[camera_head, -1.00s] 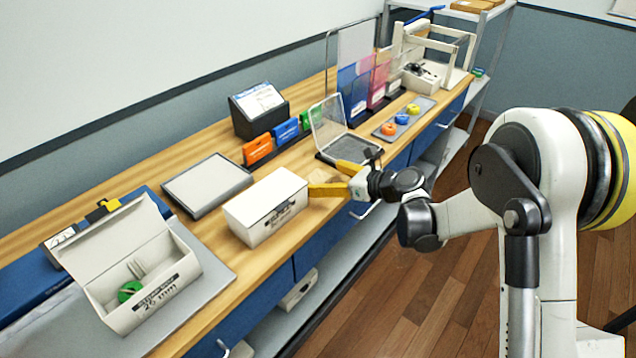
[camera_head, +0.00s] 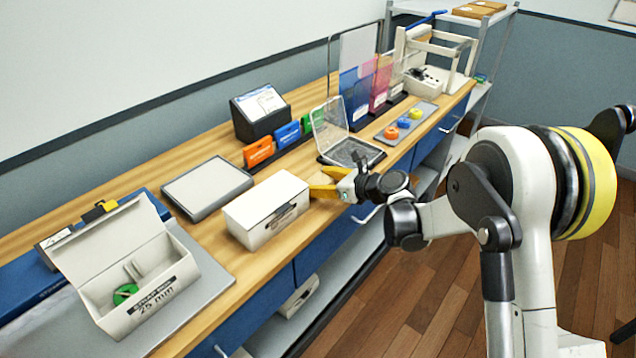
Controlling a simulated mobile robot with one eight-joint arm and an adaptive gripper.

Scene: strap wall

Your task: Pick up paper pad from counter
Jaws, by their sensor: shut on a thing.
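Most of the pad is hidden by the fingers and the box. The wooden counter (camera_head: 215,225) runs from lower left to upper right. I cannot tell whether the pad touches the counter or is a little above it.
The closed white box (camera_head: 266,208) stands close left of my gripper. A clear-lidded case (camera_head: 345,150) is just behind it. A grey flat panel (camera_head: 207,187) and an open white strap box (camera_head: 140,290) are further left. The floor in front is clear.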

